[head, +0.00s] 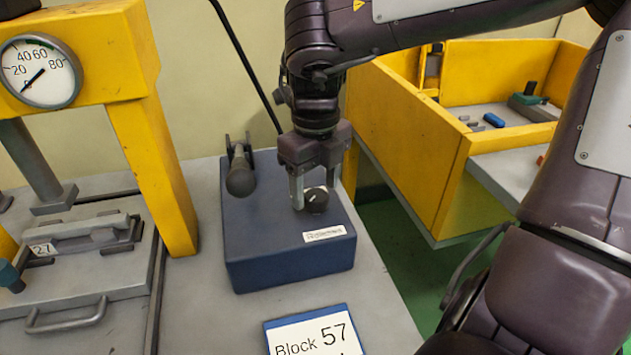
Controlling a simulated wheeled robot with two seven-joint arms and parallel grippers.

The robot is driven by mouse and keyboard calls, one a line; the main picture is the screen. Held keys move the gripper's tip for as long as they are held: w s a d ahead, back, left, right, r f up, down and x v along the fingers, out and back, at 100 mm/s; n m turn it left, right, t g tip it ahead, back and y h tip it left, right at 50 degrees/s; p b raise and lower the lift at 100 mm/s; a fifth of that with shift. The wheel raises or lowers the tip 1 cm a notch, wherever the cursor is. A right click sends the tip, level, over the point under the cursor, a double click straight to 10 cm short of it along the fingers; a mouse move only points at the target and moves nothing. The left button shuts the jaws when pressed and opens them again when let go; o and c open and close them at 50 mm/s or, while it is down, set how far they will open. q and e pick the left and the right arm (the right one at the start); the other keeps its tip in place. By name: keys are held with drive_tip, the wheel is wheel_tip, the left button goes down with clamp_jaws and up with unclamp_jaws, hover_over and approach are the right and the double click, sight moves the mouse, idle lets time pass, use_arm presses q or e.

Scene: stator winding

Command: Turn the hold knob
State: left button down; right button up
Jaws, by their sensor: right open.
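The hold knob (317,200) is a small dark round knob with a light pointer line, on top of a blue box (290,262) with a white label on its front edge. My right gripper (314,193) points down over the box with its two light fingers apart. One finger is at the left side of the knob and the other is behind its right side. I cannot tell whether the fingers touch it. My left gripper is not in view.
A yellow press frame (155,160) with a round gauge (40,71) stands at the left. A dark lever (240,178) rises at the box's back left. A yellow bin (415,140) with small parts is at the right.

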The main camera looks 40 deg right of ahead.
drive_tip(key=shift+f, duration=0.5)
drive_tip(key=shift+c, duration=0.2)
drive_tip(key=c, duration=0.9)
